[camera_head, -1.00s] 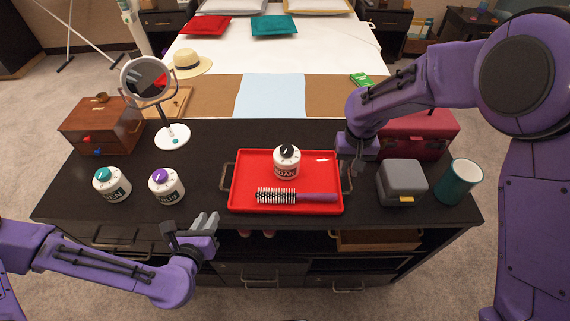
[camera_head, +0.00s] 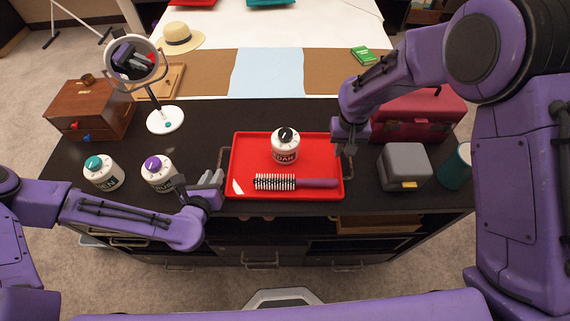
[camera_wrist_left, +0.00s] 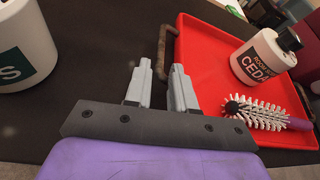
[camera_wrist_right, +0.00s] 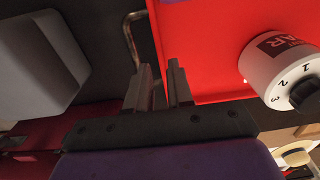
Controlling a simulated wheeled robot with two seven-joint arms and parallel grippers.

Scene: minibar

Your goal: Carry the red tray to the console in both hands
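The red tray (camera_head: 237,168) lies flat on the black console. On it stand a white CEDAR jar with a black dial top (camera_head: 285,147) and a purple-handled hairbrush (camera_head: 295,182). My left gripper (camera_head: 215,180) is open and empty, just short of the tray's left handle (camera_head: 222,158). In the left wrist view this handle (camera_wrist_left: 163,52) lies ahead of the spread fingers (camera_wrist_left: 160,75). My right gripper (camera_head: 349,147) is at the tray's right side. In the right wrist view its fingers (camera_wrist_right: 160,75) stand apart, close to the right handle (camera_wrist_right: 131,38); whether they touch it is unclear.
Jars with teal (camera_head: 102,172) and purple (camera_head: 158,173) dials stand left of the tray. A round mirror (camera_head: 165,119) and wooden box (camera_head: 90,110) are behind them. A grey box (camera_head: 404,168), teal cup (camera_head: 456,170) and dark red case (camera_head: 425,115) crowd the right side.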

